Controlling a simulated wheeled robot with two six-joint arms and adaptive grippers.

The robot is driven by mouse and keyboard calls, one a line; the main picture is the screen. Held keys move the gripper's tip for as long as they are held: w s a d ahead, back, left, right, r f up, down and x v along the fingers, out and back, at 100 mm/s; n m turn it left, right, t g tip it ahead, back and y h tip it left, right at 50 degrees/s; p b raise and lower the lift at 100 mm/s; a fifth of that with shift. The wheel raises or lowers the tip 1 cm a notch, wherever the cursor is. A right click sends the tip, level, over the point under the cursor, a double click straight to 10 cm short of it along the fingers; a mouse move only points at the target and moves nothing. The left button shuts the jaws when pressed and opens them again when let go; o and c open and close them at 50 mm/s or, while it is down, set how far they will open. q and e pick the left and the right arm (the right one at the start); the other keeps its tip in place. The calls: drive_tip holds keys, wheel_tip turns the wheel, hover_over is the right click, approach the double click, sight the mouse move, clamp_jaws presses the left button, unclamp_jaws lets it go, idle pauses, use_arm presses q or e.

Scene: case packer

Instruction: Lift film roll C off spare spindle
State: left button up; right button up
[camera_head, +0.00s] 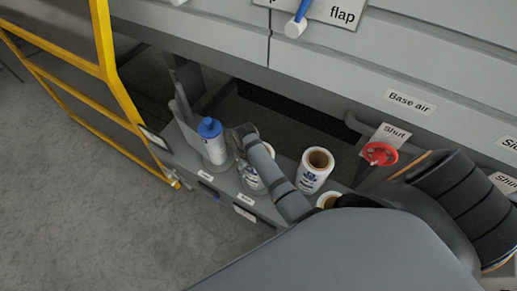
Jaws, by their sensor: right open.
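A white film roll (315,172) with a brown core stands upright on the grey shelf. A second white roll (254,182) is partly hidden behind a slim grey part of my right arm. A third roll (327,201) shows only its top, behind my arm's large grey link. The letters on the rolls are too small to read, so I cannot tell which is roll C. No spindle is clearly visible. My right gripper (247,147) is open beside the second roll; its fingers are small and hard to make out, and contact cannot be told. My left gripper is out of view.
A blue-capped white bottle (213,143) stands on the shelf (190,148) to the left. A red valve handle (380,154) sticks out at the right, near a "Shut" tag. Grey machine panels overhang the shelf. A yellow guard frame (107,60) borders the open floor at left.

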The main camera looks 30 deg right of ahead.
clamp_jaws()
drive_tip(key=shift+w+r, duration=0.1)
drive_tip(key=shift+r, duration=0.1)
idle(0.4)
